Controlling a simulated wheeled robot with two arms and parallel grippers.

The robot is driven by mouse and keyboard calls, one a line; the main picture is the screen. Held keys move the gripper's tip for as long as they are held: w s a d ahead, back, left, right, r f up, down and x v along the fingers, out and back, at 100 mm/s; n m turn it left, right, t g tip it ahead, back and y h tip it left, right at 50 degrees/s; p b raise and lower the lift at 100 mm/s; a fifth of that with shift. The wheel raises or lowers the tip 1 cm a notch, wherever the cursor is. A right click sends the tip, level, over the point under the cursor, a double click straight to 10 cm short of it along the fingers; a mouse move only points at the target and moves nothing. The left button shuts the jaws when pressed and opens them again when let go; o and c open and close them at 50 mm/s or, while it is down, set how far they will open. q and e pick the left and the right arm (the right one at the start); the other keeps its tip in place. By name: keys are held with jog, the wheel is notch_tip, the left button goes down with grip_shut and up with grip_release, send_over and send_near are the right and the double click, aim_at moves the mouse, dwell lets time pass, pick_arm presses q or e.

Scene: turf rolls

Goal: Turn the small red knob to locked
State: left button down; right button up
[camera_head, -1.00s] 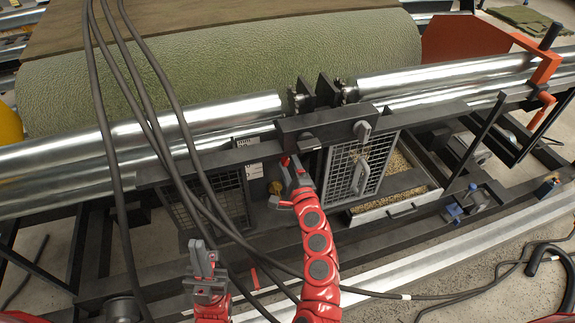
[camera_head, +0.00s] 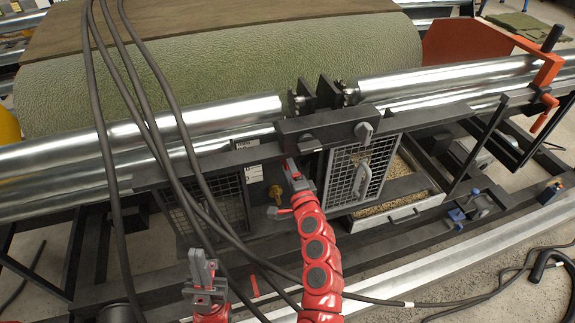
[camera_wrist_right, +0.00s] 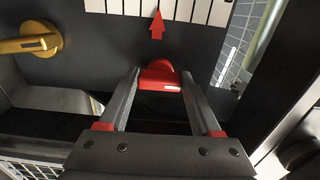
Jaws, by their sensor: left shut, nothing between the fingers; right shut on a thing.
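The small red knob (camera_wrist_right: 159,74) shows in the right wrist view, with a short white mark on its near face. My right gripper (camera_wrist_right: 160,88) is shut on it, one finger on each side. In the head view my right gripper (camera_head: 289,166) reaches the dark panel beside the mesh door, and the knob cannot be made out there. A red arrow (camera_wrist_right: 157,26) points up to a white scale (camera_wrist_right: 190,10) above the knob. No locked marking is readable. My left gripper (camera_head: 204,272) is shut and empty, low in front of the machine.
A brass handle (camera_wrist_right: 30,44) sits on the panel left of the knob. A mesh door (camera_head: 349,178) stands right of my right gripper. Black cables (camera_head: 150,120) hang across the left side. Metal rollers (camera_head: 440,80) and a turf roll (camera_head: 230,70) lie above.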

jog(key=o, duration=1.4)
jog(key=shift+s, duration=0.1)
jog(key=b+v, duration=0.2)
jog(key=v, duration=1.5)
jog(key=shift+s, duration=0.1)
jog(key=shift+d, duration=0.1)
